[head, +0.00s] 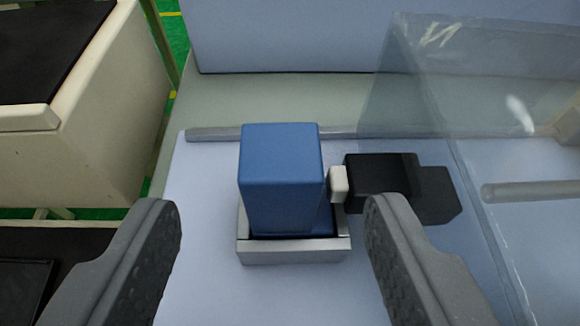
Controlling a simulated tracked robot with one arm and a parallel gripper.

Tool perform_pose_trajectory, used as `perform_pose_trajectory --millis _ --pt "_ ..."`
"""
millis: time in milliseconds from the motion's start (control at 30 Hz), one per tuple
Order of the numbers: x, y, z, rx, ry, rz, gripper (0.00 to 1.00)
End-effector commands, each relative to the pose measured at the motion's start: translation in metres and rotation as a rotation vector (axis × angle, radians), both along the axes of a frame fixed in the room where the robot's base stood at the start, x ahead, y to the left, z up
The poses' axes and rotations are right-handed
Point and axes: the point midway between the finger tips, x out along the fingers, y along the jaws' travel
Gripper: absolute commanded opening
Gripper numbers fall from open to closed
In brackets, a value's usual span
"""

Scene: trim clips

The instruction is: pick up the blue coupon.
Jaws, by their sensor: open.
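The blue coupon (281,182) is a tall block with rounded edges. It stands upright in a shallow silver-grey holder (293,252) with a dark inside. My gripper (272,208) is open. Its two grey, textured fingers are spread to the left and right of the coupon, and both look apart from it. Nothing is held between them. The coupon's lower end is hidden by the holder's front wall.
A black device (384,182) with a white tip (338,184) sits just right of the coupon. A clear panel (470,90) stands at the right, with a pale rod (528,191) near it. A cream cabinet (90,110) is at the left. The white surface (205,215) left of the holder is clear.

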Motion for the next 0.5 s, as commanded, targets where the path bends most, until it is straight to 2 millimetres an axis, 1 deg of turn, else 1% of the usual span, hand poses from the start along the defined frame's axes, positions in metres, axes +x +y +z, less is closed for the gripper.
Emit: perform_pose_trajectory --millis 33,100,233,333,500 --pt "0.008 -0.003 -0.004 0.002 0.001 -0.002 0.55" --pt "0.017 -0.004 -0.008 0.001 0.001 -0.002 0.55" --pt "0.028 -0.005 -0.015 0.0 0.003 -0.002 0.55" --pt "0.031 -0.005 -0.016 -0.001 0.002 -0.002 0.55" --pt "0.031 -0.005 -0.015 -0.001 0.002 -0.002 0.55"
